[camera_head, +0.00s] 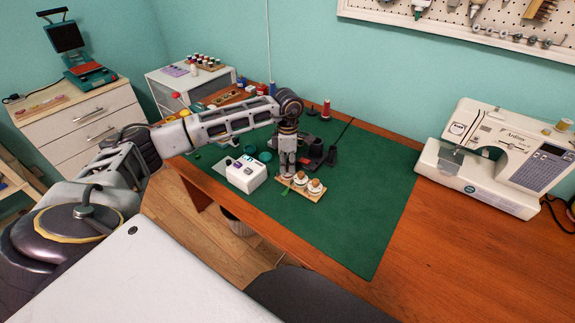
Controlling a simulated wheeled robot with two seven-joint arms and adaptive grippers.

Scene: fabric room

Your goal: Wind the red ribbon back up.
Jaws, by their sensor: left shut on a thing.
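My left gripper (287,168) points straight down over the green mat. It is shut on the leftmost small round piece (288,177) of a row on a light wooden strip (305,194). The fingers hide most of this piece, and a reddish tint shows at its edge. Two white round pieces with brown tops, one in the middle (301,180) and one at the right end (315,187), stand beside it. I cannot make out a loose red ribbon. My right gripper is not in view.
A sewing machine (492,155) stands at the right. The green mat (365,210) is clear at right.

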